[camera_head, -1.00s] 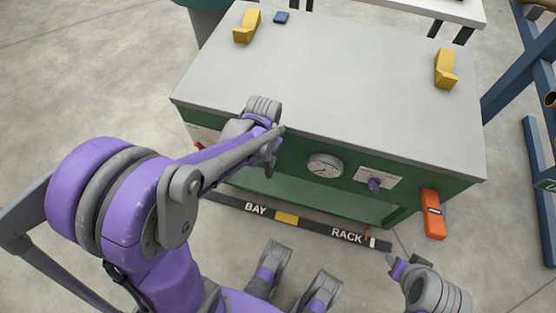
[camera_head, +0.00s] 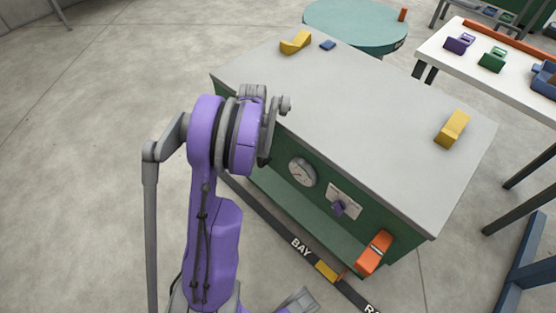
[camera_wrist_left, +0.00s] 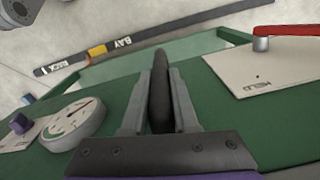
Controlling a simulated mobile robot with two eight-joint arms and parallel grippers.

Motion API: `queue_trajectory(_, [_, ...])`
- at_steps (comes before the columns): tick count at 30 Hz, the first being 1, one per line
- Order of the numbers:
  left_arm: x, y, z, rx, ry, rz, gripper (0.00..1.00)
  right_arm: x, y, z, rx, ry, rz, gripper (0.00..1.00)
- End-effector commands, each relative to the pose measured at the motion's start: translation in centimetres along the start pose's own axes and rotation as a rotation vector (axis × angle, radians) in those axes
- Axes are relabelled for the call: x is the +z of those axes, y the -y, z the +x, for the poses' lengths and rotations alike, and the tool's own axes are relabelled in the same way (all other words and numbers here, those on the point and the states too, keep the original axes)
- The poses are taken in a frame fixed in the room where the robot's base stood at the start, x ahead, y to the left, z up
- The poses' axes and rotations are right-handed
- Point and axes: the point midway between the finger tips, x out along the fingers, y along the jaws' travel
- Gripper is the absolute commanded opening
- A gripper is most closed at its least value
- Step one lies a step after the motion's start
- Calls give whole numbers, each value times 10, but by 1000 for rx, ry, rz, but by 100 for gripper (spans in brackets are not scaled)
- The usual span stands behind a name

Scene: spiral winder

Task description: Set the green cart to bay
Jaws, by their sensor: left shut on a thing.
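The green cart (camera_head: 394,234) has a grey top and stands beside a dark floor strip (camera_head: 262,215) marked BAY and RACK. A yellow patch (camera_head: 326,270) lies between the words. The cart's low orange marker (camera_head: 342,275) appears at the patch's RACK-side end. My left gripper (camera_wrist_left: 160,85) is shut on a dark upright handle on the cart's green front. My right gripper is not in view.
The cart front carries a dial (camera_head: 302,172), a purple knob (camera_head: 338,207) and an orange block (camera_head: 374,252). A round teal table (camera_head: 350,25) and a white table (camera_head: 490,60) stand behind. Floor at left is clear.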

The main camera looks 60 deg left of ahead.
Motion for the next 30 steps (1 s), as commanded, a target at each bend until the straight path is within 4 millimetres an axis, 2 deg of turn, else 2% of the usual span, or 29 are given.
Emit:
queue_trajectory(1, [3,14,0,-2,-1,-5,0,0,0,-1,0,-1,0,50])
queue_trajectory(3, [6,29,0,-1,-1,-4,0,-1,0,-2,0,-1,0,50])
queue_trajectory(9, [11,56,0,0,-1,-2,0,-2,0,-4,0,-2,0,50])
queue_trajectory(15, [13,67,0,1,-1,0,0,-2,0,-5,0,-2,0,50])
queue_trajectory(26, [13,68,0,1,-1,0,0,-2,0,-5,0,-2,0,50])
queue_trajectory(27, [13,68,0,1,-1,0,35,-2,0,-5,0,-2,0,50])
queue_trajectory(30, [13,67,0,1,-1,0,53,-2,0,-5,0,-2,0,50])
